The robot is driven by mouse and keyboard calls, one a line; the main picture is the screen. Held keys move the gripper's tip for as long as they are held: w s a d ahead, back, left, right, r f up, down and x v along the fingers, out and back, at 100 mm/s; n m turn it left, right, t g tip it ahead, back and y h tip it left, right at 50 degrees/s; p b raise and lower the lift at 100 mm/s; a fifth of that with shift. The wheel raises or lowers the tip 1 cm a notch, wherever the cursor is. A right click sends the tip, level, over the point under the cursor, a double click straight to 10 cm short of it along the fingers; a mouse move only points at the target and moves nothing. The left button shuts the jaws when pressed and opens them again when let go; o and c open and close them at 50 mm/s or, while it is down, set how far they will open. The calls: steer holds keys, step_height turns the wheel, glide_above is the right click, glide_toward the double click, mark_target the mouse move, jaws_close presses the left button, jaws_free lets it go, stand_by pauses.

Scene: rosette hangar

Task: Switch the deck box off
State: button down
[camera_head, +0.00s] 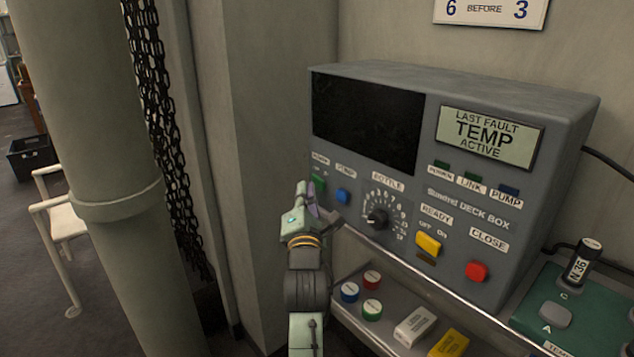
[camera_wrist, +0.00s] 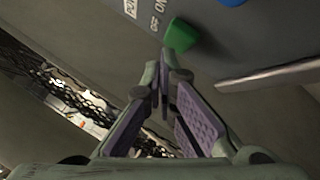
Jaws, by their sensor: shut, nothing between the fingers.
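The deck box (camera_head: 468,193) is a grey console on a shelf against the wall. Its large screen (camera_head: 366,121) is dark, and its small display (camera_head: 488,137) reads "LAST FAULT TEMP ACTIVE". A green switch (camera_head: 319,184) sits at its left edge under a label; it also shows in the wrist view (camera_wrist: 181,35), beside "OFF ON" lettering. My gripper (camera_head: 304,190) is shut and empty, its tips close to the green switch. In the wrist view the fingertips (camera_wrist: 166,68) are just below the switch; whether they touch it I cannot tell.
A blue button (camera_head: 343,196), a dial (camera_head: 377,218), a yellow switch (camera_head: 428,243) and a red button (camera_head: 476,271) are on the panel. A metal rail (camera_head: 425,272) runs below. Round caps (camera_head: 372,309) lie on a lower shelf. A thick pipe (camera_head: 105,180) and chain (camera_head: 165,140) stand left.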

steer(key=s+a, duration=0.1)
steer(key=a, duration=0.1)
steer(key=s+a, duration=0.1)
steer(key=s, duration=0.1)
steer(key=shift+s+a, duration=0.2)
steer(key=shift+a, duration=0.15)
stand_by(0.4)
